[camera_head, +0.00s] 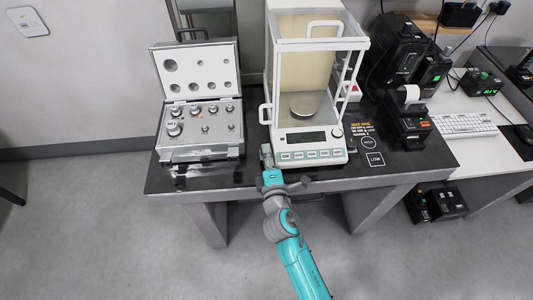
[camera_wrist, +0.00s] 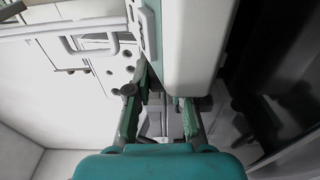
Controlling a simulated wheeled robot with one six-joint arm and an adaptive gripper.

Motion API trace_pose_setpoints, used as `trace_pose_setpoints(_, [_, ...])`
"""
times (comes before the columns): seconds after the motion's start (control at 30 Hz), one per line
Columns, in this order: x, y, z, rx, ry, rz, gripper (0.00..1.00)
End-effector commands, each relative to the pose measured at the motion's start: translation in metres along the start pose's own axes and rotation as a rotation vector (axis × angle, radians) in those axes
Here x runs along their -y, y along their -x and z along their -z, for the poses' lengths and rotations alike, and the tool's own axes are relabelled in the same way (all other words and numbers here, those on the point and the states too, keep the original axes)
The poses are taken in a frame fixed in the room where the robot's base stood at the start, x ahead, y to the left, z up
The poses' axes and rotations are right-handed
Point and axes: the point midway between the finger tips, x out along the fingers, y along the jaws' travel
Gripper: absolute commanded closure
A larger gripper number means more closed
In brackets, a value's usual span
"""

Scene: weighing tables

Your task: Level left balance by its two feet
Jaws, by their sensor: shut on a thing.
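The balance (camera_head: 310,150) is a white unit with a glass draft shield, standing on the dark table. A round metal pan (camera_head: 304,106) is inside it, and its display (camera_head: 306,137) looks dark. My gripper (camera_head: 267,154) is low at the balance's front left corner. In the wrist view the green fingers of my gripper (camera_wrist: 160,118) reach in beside the white balance housing (camera_wrist: 190,50). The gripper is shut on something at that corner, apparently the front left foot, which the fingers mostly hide. The other foot and the level bubble cannot be made out.
An open case of metal weights (camera_head: 200,125) stands just left of the balance. A small printer (camera_head: 408,125) and black devices stand to the right. The dark table (camera_head: 210,178) has a narrow bare front edge. A white desk with a keyboard (camera_head: 463,126) is farther right.

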Motion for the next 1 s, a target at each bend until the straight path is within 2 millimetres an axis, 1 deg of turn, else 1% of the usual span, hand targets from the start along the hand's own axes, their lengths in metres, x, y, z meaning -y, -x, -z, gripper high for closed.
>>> trace_pose_setpoints(0.03, [0.0042,0.0007,-0.0009,-0.009,-0.001,0.006,1.0])
trace_pose_setpoints(0.5, [0.0027,0.0015,-0.0012,-0.03,0.0,-0.001,1.0])
trace_pose_setpoints(0.53, [0.0027,0.0015,-0.0012,-0.03,0.0,-0.001,0.74])
trace_pose_setpoints(0.57, [0.0027,0.0015,-0.0012,-0.03,0.0,-0.001,0.67])
trace_pose_setpoints(0.6, [0.0025,0.0015,-0.0012,-0.03,0.0,-0.001,0.57])
trace_pose_setpoints(0.63, [0.0023,0.0015,-0.0012,-0.03,-0.001,-0.001,0.54])
trace_pose_setpoints(0.9, [0.0006,0.0013,-0.0009,-0.031,-0.001,-0.004,0.54])
trace_pose_setpoints(1.0, [0.0008,0.0048,-0.001,-0.031,-0.001,-0.004,0.54])
